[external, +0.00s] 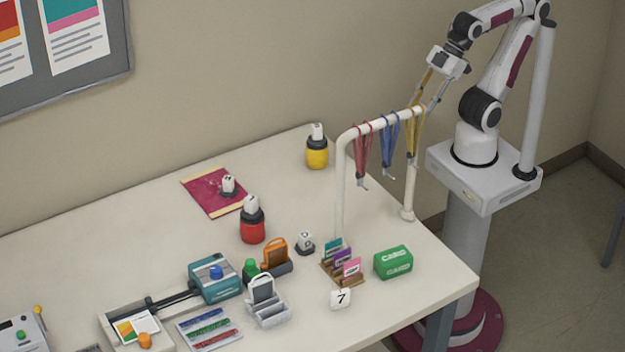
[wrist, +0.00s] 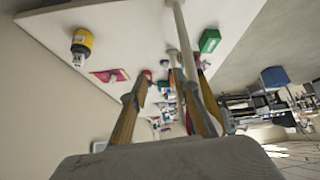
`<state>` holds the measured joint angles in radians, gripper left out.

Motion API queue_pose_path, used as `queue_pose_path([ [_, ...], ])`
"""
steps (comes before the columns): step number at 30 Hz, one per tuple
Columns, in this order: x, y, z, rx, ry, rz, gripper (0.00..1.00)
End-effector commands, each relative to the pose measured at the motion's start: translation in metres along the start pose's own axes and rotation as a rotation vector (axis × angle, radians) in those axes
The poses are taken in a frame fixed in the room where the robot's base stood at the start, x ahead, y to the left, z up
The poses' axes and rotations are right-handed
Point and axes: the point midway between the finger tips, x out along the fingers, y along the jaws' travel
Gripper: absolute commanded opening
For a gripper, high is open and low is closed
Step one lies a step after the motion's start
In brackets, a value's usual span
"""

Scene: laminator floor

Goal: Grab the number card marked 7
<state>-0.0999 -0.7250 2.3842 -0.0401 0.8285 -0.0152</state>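The number card marked 7 (external: 341,299) is a small white piece with a black 7. It is on the table near the front edge, in front of the small wooden card rack (external: 347,282). I cannot make it out in the wrist view. My gripper (external: 426,103) is high above the table's right end, near the right end of the lanyard bar, far up and right of the card. Its fingers are apart with nothing seen between them; they also show apart in the wrist view (wrist: 168,100).
The white lanyard stand (external: 344,190) with red, blue and yellow lanyards rises close to my gripper. A green box (external: 393,262) is right of the card; a grey rack (external: 268,304) is to its left. Yellow (external: 317,154) and red (external: 252,228) holders stand farther back. The front right corner is clear.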

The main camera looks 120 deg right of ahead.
Motion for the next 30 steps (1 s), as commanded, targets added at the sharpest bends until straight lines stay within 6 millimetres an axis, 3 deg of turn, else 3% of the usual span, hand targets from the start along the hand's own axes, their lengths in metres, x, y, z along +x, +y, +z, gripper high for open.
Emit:
queue_pose_path([
  [3, -0.018, -0.013, -0.045, -0.073, 0.104, -0.021, 0.3],
  [11, -0.052, -0.047, -0.126, -0.19, 0.295, -0.078, 0.3],
  [20, -0.032, -0.087, -0.17, -0.188, 0.347, -0.173, 0.3],
  [30, 0.011, -0.141, -0.223, -0.145, 0.401, -0.285, 0.3],
])
